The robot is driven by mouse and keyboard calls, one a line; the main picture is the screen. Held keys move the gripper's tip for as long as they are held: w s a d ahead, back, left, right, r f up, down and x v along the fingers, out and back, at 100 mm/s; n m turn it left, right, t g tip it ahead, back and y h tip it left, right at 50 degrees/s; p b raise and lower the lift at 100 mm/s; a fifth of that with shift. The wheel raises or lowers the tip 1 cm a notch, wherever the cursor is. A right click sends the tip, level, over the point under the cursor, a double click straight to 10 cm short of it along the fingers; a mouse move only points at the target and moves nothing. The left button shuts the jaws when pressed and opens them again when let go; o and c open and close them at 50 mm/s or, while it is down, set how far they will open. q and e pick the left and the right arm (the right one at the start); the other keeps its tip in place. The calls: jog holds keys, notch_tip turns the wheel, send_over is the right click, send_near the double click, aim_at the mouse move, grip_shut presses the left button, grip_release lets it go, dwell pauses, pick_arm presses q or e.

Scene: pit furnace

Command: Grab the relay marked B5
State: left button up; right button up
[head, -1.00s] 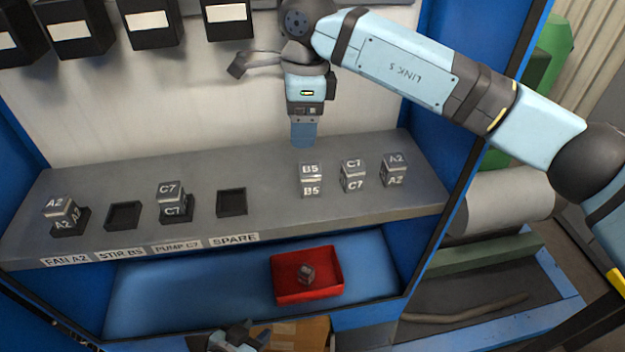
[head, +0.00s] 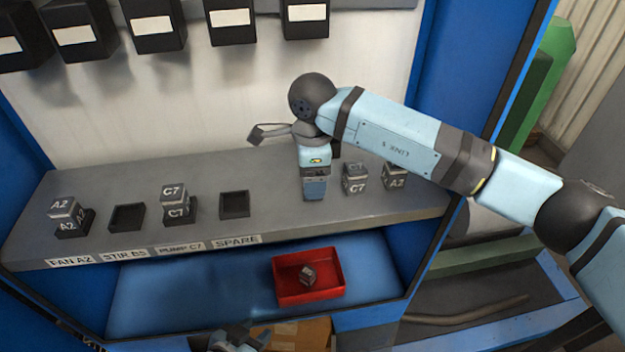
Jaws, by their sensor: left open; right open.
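My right gripper (head: 315,188) points down at the shelf, at the spot where the relay marked B5 stood in the earlier view. The gripper is open, and its hand now hides that relay, so I cannot see whether the fingers are around it. A loose C7 relay (head: 355,179) stands just right of the gripper, and a loose A2 relay (head: 395,175) stands further right, partly behind my arm. My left gripper (head: 237,338) is low at the bottom edge, open, in front of the cabinet and away from the relays.
The STIR B5 socket (head: 127,217) and SPARE socket (head: 234,205) are empty. A relay A2 (head: 65,212) and a relay C7 (head: 174,198) sit at the FAN A2 and PUMP C7 sockets. A red tray (head: 291,297) below holds one small relay (head: 307,275). Black boxes (head: 158,27) hang above.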

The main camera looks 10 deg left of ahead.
jog(key=shift+f, duration=0.9)
jog(key=shift+c, duration=0.4)
jog(key=c, duration=1)
jog(key=shift+o, duration=0.2)
